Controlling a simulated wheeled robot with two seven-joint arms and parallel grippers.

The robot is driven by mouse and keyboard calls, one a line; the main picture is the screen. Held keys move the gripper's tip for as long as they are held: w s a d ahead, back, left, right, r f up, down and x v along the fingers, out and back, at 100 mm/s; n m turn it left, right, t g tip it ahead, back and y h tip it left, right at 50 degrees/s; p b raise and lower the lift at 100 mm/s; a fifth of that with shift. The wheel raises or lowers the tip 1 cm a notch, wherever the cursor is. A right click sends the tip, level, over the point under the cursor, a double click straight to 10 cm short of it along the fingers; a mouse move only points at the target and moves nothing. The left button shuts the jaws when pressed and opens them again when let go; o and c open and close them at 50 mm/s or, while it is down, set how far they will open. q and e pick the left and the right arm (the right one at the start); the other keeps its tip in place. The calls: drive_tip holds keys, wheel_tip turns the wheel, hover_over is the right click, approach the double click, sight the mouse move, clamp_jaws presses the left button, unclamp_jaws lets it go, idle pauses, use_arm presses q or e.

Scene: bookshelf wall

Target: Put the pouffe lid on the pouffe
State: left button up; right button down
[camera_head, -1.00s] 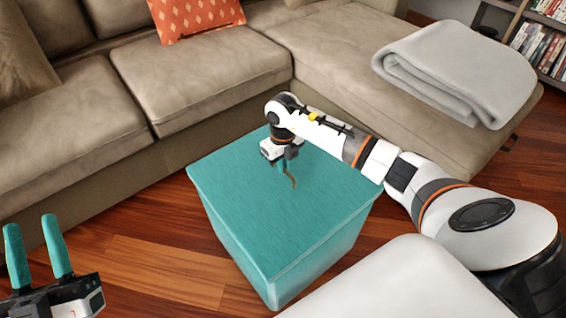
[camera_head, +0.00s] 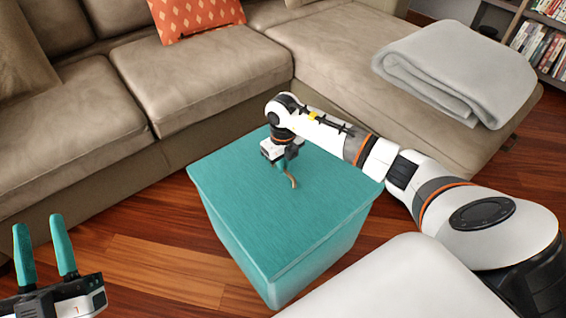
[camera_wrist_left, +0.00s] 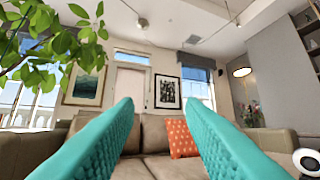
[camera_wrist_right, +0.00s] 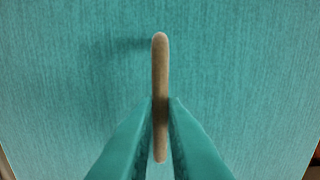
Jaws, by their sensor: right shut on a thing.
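The teal pouffe (camera_head: 297,258) stands on the wooden floor. Its square teal lid (camera_head: 262,224) lies on top, and I see no gap between lid and body from here. A tan loop handle (camera_head: 293,181) stands up near the middle of the lid. My right gripper (camera_head: 286,170) points down over the lid and is shut on this handle; the right wrist view shows the handle (camera_wrist_right: 160,70) between the teal fingers. My left gripper (camera_head: 47,250) is at the lower left, away from the pouffe, open and empty, with its fingers pointing up.
A beige sectional sofa (camera_head: 205,78) stands behind and beside the pouffe. A folded grey blanket (camera_head: 455,72) lies on its right part, and an orange cushion (camera_head: 195,15) at the back. A bookshelf (camera_head: 541,45) is at the upper right. Floor left of the pouffe is clear.

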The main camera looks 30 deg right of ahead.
use_arm(q)
drive_tip(key=shift+s+a+r+t, duration=0.1)
drive_tip(key=shift+s+r+t, duration=0.1)
drive_tip(key=shift+r+t, duration=0.1)
use_arm(e)
drive_tip(key=shift+f+b, duration=0.45)
drive_tip(key=shift+f, duration=0.1)
use_arm(q)
drive_tip(key=shift+s+r+t+h, duration=0.6)
drive_tip(key=shift+s+r+t, duration=0.3)
drive_tip(key=shift+r, duration=0.1)
use_arm(e)
drive_tip(key=shift+f, duration=0.1)
use_arm(q)
drive_tip(key=shift+s+r+t, duration=0.25)
drive_tip(key=shift+s+t, duration=0.05)
drive_tip(key=shift+s, duration=0.05)
use_arm(e)
drive_tip(key=shift+f, duration=0.2)
